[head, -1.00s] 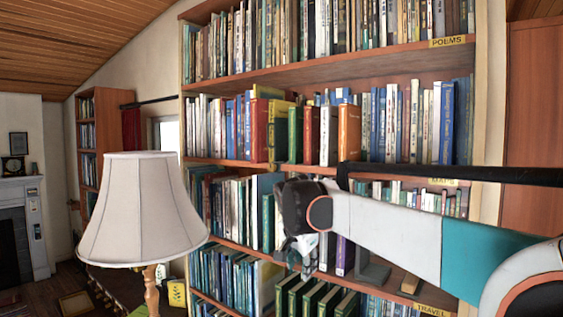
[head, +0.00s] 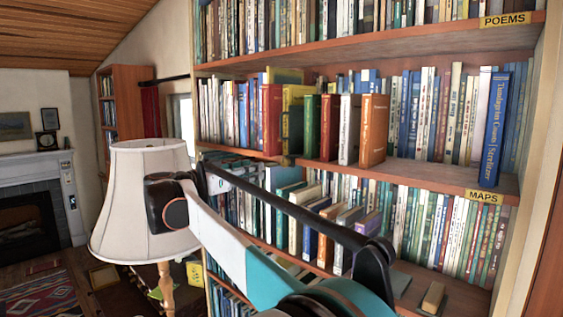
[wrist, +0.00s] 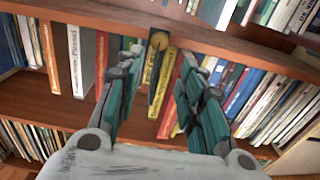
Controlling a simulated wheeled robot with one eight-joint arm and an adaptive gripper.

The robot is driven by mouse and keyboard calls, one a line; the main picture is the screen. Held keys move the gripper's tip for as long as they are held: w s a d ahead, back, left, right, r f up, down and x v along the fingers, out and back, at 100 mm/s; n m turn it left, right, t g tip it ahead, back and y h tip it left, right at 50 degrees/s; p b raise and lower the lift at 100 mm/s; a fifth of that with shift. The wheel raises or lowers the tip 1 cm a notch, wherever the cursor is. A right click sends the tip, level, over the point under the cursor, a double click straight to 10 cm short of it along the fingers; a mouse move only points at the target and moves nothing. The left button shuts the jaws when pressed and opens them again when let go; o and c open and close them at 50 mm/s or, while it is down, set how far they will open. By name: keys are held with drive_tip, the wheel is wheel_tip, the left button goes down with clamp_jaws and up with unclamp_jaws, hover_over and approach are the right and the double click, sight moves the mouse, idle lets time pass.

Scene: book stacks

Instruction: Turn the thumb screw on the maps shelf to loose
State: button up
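The screw is too small to make out there, and my gripper is not clearly visible.
Several books stand on the shelf, including an orange one (head: 373,131) and a blue one (head: 494,130) near the front. A white lamp (head: 140,220) stands close behind my arm at the left. A POEMS shelf (head: 400,42) is above.

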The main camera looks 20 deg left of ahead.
sight(283, 163)
drive_tip(key=p+x, duration=0.2)
drive_tip(key=x, duration=1)
drive_tip(key=shift+w+d+p, duration=0.15)
drive_tip(key=shift+w+p, duration=0.1)
drive_tip(key=shift+p, duration=0.1)
drive_tip(key=c, duration=0.8)
